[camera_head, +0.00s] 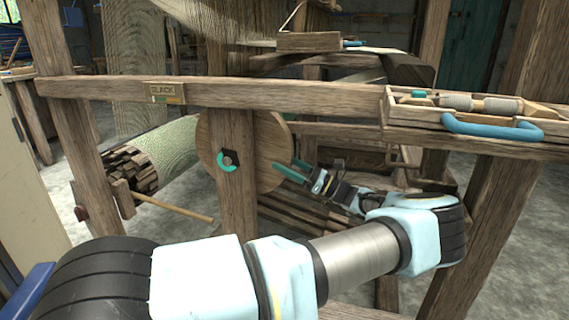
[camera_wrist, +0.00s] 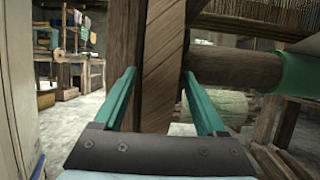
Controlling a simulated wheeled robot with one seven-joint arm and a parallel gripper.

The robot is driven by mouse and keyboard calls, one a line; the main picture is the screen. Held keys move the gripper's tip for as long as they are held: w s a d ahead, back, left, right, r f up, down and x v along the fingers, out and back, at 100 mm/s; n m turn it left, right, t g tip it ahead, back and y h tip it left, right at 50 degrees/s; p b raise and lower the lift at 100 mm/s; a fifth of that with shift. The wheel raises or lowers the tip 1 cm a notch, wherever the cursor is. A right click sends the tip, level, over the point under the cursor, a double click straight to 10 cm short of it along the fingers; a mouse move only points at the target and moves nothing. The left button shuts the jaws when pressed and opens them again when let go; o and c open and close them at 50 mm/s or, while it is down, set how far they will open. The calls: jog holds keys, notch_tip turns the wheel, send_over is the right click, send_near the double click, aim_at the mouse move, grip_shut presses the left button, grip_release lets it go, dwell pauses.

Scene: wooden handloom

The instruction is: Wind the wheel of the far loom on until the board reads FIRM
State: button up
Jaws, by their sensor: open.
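The wooden wheel (camera_head: 270,152) is a round disc partly hidden behind an upright post (camera_head: 232,205). In the wrist view, upright wood (camera_wrist: 164,60) stands between and beyond the open fingers (camera_wrist: 158,74), with nothing gripped.
A rail (camera_head: 260,95) crosses above the wheel. A wooden tray (camera_head: 455,112) with spools and a blue handle sits at the right. A cloth roller (camera_head: 165,150) lies left of the wheel, with a wooden stick (camera_head: 175,207) below. Loom posts stand close around my arm.

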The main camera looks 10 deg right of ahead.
jog(key=shift+w+a+r, duration=0.1)
jog(key=shift+a, duration=0.1)
grip_shut()
dwell(0.6)
dwell(0.8)
